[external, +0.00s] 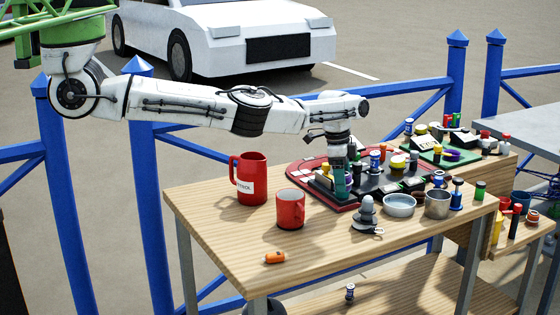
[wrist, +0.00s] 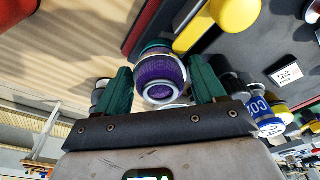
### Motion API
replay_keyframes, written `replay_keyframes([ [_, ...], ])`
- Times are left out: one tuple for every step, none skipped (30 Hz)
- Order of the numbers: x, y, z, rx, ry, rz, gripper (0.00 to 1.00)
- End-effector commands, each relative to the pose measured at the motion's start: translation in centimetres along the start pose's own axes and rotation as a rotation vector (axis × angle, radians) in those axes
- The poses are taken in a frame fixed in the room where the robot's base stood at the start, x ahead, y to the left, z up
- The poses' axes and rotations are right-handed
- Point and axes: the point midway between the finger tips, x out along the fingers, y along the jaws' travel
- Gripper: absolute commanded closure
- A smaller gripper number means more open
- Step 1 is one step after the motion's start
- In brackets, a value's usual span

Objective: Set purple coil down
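My gripper (wrist: 160,82) has two dark green fingers, one on each side of the purple coil (wrist: 158,75). The coil is a round purple winding with pale rims, and the fingers appear closed on its sides. In the external view my gripper (external: 340,185) points down at the front left part of a dark board with a red edge (external: 305,172). The coil cannot be made out there. I cannot tell whether its underside touches a surface. A yellow rounded piece (wrist: 236,14) lies just beyond the coil in the wrist view.
The board is crowded with small pieces to the right of my gripper. A red jug (external: 248,178) and red mug (external: 290,208) stand left. A grey stacked piece (external: 367,212), shallow bowl (external: 399,205) and metal cup (external: 437,204) stand in front. The wooden table's (external: 215,215) front left is mostly clear.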

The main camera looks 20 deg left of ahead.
Motion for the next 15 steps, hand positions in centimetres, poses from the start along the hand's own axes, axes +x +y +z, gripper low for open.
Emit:
replay_keyframes([
  [-0.02, 0.0, 0.0, 0.0, 0.0, 0.0, 0.26],
  [-0.02, 0.0, 0.01, 0.0, 0.0, 0.0, 0.23],
  [-0.02, 0.0, 0.0, 0.0, 0.0, 0.0, 0.19],
  [-0.02, 0.01, 0.0, 0.0, 0.0, 0.0, 0.16],
  [-0.02, 0.01, 0.0, 0.0, 0.0, 0.0, 0.14],
  [-0.02, 0.01, 0.01, 0.0, 0.0, 0.0, 0.14],
  [-0.02, 0.01, 0.0, 0.0, 0.0, 0.0, 0.14],
  [-0.02, 0.01, 0.0, 0.0, 0.0, 0.0, 0.14],
  [-0.03, 0.01, 0.0, 0.0, 0.0, 0.0, 0.14],
  [-0.03, 0.01, 0.0, 0.0, 0.0, 0.0, 0.14],
  [-0.05, 0.01, 0.0, 0.0, 0.0, 0.0, 0.14],
  [-0.16, 0.01, -0.02, 0.0, 0.0, 0.0, 0.14],
  [-0.3, 0.01, -0.05, 0.0, 0.0, 0.0, 0.14],
  [-0.51, 0.01, -0.08, 0.0, 0.0, 0.0, 0.14],
  [-0.9, 0.01, -0.14, 0.0, 0.0, 0.0, 0.14],
])
